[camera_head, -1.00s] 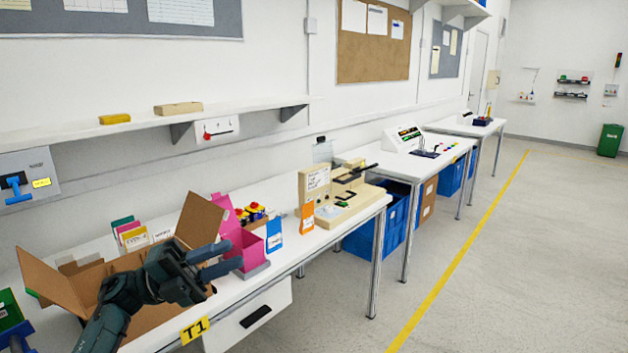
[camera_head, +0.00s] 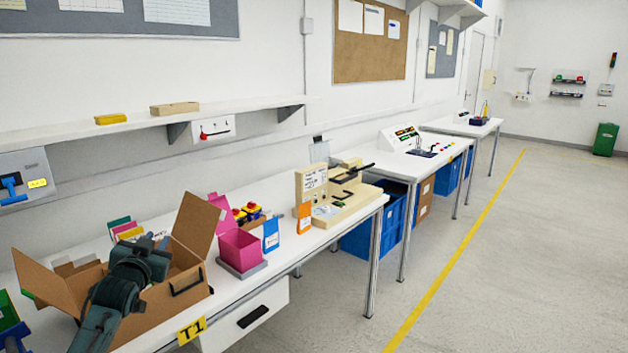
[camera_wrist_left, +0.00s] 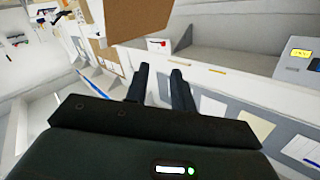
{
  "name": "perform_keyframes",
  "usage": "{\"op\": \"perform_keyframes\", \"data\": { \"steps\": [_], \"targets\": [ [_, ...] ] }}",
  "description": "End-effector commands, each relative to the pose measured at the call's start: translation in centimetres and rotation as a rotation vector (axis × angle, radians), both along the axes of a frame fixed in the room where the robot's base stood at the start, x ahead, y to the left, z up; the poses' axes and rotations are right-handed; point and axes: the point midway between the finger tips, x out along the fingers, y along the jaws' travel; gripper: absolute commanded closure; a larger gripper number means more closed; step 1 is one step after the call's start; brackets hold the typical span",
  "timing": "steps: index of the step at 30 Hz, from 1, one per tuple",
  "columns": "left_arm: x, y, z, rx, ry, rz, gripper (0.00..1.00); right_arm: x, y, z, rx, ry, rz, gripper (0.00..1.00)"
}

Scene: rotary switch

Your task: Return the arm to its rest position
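My left gripper (camera_head: 150,243) is over the open cardboard box at the left of the white bench in the head view, empty and clear of the wall. Its two fingers (camera_wrist_left: 160,85) show in the wrist view with a gap between them and nothing in it. The rotary switch, a blue handle (camera_head: 12,187) on a grey wall panel (camera_head: 32,165) with a yellow label, is at the left edge of the head view, apart from my gripper. The panel also shows at the right of the wrist view (camera_wrist_left: 297,69). My right gripper is not in view.
The cardboard box (camera_head: 187,305) stands under my left forearm with raised flaps. A pink bin (camera_head: 240,250) is to its right. Folders (camera_head: 128,229) stand behind it. A wall shelf (camera_head: 70,133) runs above the bench. The floor (camera_head: 530,250) at right is clear.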

Motion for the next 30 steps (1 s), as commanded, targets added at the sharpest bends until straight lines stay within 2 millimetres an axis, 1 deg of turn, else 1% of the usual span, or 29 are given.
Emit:
{"op": "perform_keyframes", "data": {
  "steps": [1, 3, 5, 8, 9, 11, 12, 14, 15, 17, 18, 20, 21, 23, 24, 27, 30],
  "targets": [
    [-0.7, -0.7, -2.2, -0.015, 0.045, -0.008, 0.75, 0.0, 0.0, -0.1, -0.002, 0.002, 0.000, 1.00],
    [-2.2, -2.2, -4.8, -0.015, 0.073, -0.034, 0.75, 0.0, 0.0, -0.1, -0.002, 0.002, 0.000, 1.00],
    [-3.5, -3.4, -6.9, -0.019, 0.098, -0.053, 0.75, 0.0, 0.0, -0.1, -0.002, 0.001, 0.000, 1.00],
    [-6.2, -5.5, -10.6, -0.029, 0.147, -0.088, 0.75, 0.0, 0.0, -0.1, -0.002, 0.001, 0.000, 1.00],
    [-7.5, -6.5, -12.2, -0.036, 0.169, -0.103, 0.75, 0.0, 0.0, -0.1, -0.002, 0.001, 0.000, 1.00],
    [-9.7, -8.0, -14.6, -0.049, 0.205, -0.127, 0.75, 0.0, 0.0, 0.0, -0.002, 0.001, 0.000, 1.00],
    [-11.4, -9.1, -16.1, -0.058, 0.230, -0.143, 0.75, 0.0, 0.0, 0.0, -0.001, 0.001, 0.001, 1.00],
    [-14.1, -10.7, -18.4, -0.077, 0.268, -0.167, 0.75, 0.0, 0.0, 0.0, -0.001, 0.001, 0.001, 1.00],
    [-16.1, -11.7, -19.8, -0.091, 0.294, -0.182, 0.75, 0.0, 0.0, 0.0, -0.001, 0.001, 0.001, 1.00],
    [-19.1, -13.3, -21.6, -0.113, 0.333, -0.204, 0.75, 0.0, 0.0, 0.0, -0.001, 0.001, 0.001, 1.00],
    [-21.2, -14.3, -22.7, -0.131, 0.359, -0.217, 0.75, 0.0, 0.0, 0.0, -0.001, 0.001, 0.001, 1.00],
    [-24.5, -15.8, -24.1, -0.160, 0.399, -0.235, 0.75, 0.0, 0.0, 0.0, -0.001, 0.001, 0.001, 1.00],
    [-26.7, -16.7, -24.9, -0.180, 0.425, -0.246, 0.75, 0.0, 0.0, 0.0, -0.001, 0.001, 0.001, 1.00],
    [-29.8, -17.9, -25.7, -0.210, 0.461, -0.258, 0.75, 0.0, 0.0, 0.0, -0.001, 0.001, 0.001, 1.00],
    [-31.7, -18.6, -26.1, -0.229, 0.483, -0.265, 0.75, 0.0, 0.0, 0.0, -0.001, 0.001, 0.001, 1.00],
    [-35.6, -20.0, -26.5, -0.271, 0.528, -0.274, 0.75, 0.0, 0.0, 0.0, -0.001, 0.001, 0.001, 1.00],
    [-38.1, -20.9, -26.7, -0.301, 0.558, -0.278, 0.75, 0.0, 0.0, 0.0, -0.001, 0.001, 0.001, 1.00]
  ]
}}
